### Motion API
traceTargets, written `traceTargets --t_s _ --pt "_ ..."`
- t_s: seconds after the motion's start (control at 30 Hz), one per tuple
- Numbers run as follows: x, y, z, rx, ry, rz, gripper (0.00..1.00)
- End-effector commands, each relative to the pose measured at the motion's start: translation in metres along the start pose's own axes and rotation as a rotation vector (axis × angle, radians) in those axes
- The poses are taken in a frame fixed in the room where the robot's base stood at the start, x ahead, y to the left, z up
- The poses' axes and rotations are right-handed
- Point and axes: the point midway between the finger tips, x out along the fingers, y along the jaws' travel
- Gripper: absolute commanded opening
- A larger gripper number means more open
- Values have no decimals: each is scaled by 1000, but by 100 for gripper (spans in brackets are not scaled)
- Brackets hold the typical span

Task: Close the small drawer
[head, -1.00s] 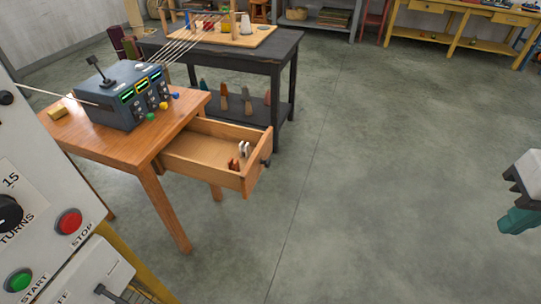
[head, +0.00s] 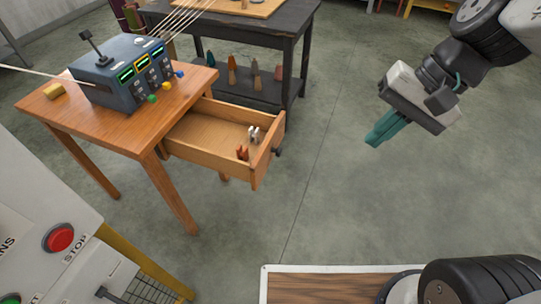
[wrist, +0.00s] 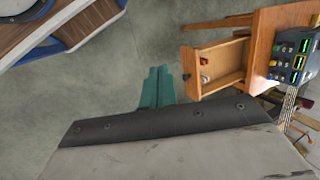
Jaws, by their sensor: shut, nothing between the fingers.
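The small drawer (head: 212,150) is pulled out of the wooden table (head: 95,115), open toward the right in the head view. It has a dark knob (head: 277,152) on its front panel. A few small white and reddish-brown pieces lie inside near the front. The drawer also shows in the wrist view (wrist: 222,68), at upper right. My gripper (head: 376,139), with teal fingers, is to the right of the drawer front, apart from it, over open floor. Its fingers are shut and empty; they also show in the wrist view (wrist: 157,85).
A grey control box (head: 128,75) with a lever and lit displays stands on the table. A dark shelf table (head: 235,40) with several cones is behind the drawer. A panel with a red stop button (head: 58,237) is at lower left. The floor right of the drawer is clear.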

Motion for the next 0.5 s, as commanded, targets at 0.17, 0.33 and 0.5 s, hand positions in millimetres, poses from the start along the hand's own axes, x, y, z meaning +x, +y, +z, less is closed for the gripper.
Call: traceTargets --t_s 0.17,0.33,0.5 --pt "53 -41 -46 309 -113 -200 0" --pt "110 -61 -96 652 -179 -335 0" --pt "176 -55 -144 1024 -203 -407 0"
